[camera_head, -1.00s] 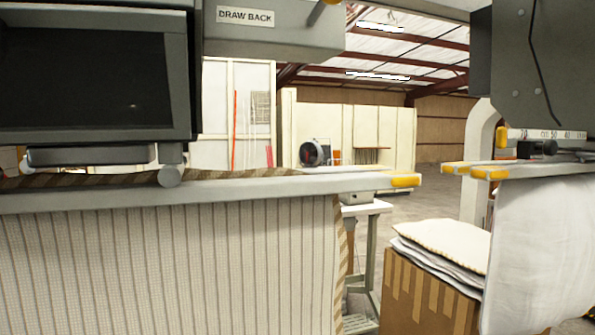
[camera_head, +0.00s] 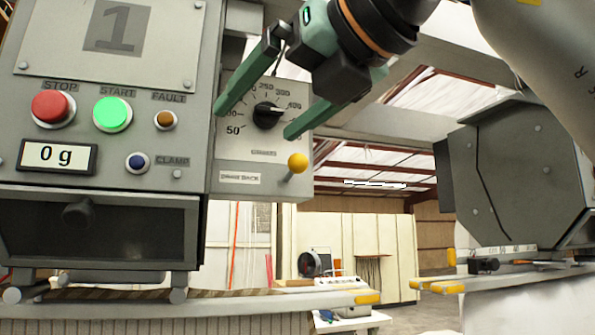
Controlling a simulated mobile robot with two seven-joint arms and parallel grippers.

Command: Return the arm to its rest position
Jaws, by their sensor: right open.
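My right gripper (camera_head: 252,121) comes in from the upper right, its two green fingers spread wide apart with nothing between them. In the picture, the fingertips lie either side of the black dial knob (camera_head: 267,115); I cannot tell how far in front of the panel they are. My right arm (camera_head: 545,60) reaches across the upper right. My left gripper and arm are out of the picture.
The grey machine panel at left has a red STOP button (camera_head: 53,109), a lit green START button (camera_head: 112,113) and a display (camera_head: 58,157) reading 0 g. A yellow-knobbed lever (camera_head: 297,163) sticks out below the dial. Another grey machine (camera_head: 515,170) stands at right.

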